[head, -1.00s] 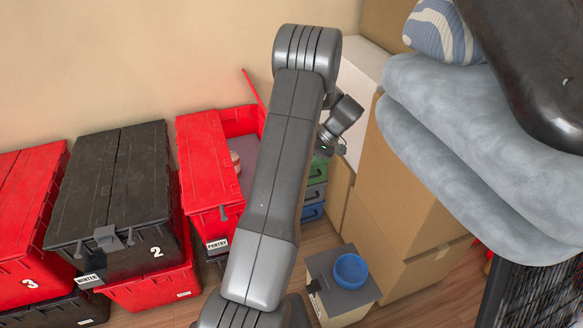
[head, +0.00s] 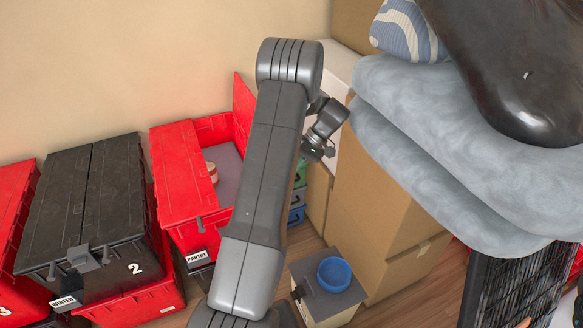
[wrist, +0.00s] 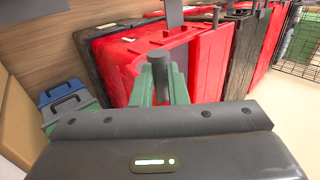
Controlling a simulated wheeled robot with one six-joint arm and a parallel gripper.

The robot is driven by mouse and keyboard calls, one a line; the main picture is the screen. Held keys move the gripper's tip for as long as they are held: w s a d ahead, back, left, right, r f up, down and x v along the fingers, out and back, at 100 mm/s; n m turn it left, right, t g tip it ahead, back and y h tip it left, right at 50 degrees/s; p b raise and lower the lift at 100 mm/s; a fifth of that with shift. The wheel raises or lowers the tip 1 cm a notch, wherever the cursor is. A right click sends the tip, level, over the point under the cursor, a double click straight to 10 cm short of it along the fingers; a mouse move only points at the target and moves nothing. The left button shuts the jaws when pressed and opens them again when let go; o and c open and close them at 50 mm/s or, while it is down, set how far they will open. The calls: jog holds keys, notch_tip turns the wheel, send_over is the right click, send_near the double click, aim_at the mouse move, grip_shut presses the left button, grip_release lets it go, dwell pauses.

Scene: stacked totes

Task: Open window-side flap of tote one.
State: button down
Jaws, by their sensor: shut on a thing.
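Tote one appears to be the red tote (head: 213,240) labelled PANTRY in the head view. Its left flap (head: 180,180) lies flat with a grey peg. Its right flap (head: 243,105) stands raised, and a round item shows inside. The tote also shows in the wrist view (wrist: 130,62). There, my gripper (wrist: 160,82) has its two green fingers shut on a dark upright peg (wrist: 158,66), which looks like the raised flap's handle. The exact join of peg and flap is hidden. In the head view my arm covers the fingers and the tote's right side.
A black tote (head: 95,200) marked 2 stands left of it on a red one. Cardboard boxes (head: 375,200) with grey cushions (head: 450,130) rise at the right. A small box with a blue bowl (head: 334,273) stands in front, and floor shows between.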

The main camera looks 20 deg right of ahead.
jog(key=shift+s+a+f, duration=0.1)
jog(key=shift+a+f, duration=0.05)
jog(key=shift+f, duration=0.25)
jog(key=c, duration=1.4)
grip_release()
jog(key=shift+c, duration=0.2)
jog(key=shift+r, duration=0.15)
jog(key=p+v, duration=0.1)
jog(key=v, duration=1.2)
jog(key=shift+d+r, duration=0.25)
jog(key=shift+d, duration=0.05)
